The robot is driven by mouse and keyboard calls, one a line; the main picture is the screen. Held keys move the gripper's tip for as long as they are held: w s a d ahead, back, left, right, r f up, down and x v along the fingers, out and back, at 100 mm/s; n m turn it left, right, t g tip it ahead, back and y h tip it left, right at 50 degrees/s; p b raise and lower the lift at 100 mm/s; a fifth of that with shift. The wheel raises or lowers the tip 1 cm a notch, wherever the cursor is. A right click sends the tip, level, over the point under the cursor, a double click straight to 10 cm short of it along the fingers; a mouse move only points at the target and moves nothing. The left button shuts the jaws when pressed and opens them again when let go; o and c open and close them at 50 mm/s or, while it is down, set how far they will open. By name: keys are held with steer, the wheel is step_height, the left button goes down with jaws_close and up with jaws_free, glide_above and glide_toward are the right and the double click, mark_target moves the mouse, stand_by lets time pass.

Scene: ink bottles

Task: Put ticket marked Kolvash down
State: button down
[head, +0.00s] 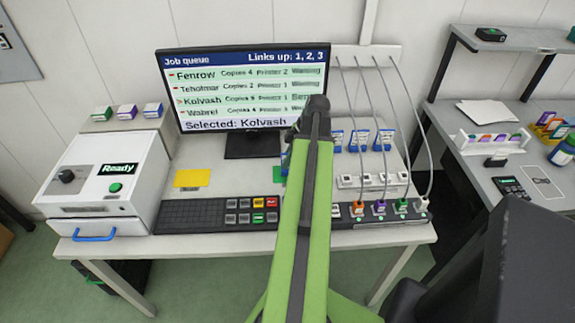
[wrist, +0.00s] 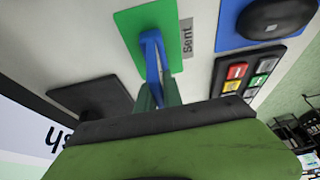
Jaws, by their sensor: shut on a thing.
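My gripper (wrist: 158,98) is shut on a slim blue piece (wrist: 153,58), which I take for the ticket marked Kolvash; no writing on it can be read. It reaches from the dark green fingers over a green mat (wrist: 165,28) labelled "Sent". I cannot tell whether it touches the mat. In the head view the green mat (head: 279,174) shows only as a small patch, and my arm hides the gripper and most of the ticket. The monitor (head: 243,90) reads "Selected: Kolvash".
A yellow mat (head: 192,178) lies left of the monitor stand. A black keypad panel (head: 190,217) runs along the front. A white printer (head: 105,175) stands at left. Cables and plugs (head: 380,207) stand right of my arm.

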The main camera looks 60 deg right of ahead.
steer(key=shift+f, duration=0.2)
steer(key=c, duration=1.5)
jaws_free()
steer(key=shift+r, duration=0.1)
steer(key=shift+r, duration=0.1)
steer(key=shift+r, duration=0.25)
steer(key=p+v, duration=1.1)
steer(key=shift+w+r, duration=0.1)
steer(key=shift+r, duration=0.2)
steer(key=shift+d+r, duration=0.15)
steer(key=shift+r, duration=0.05)
steer(key=shift+s+f, duration=0.1)
steer(key=shift+s, duration=0.1)
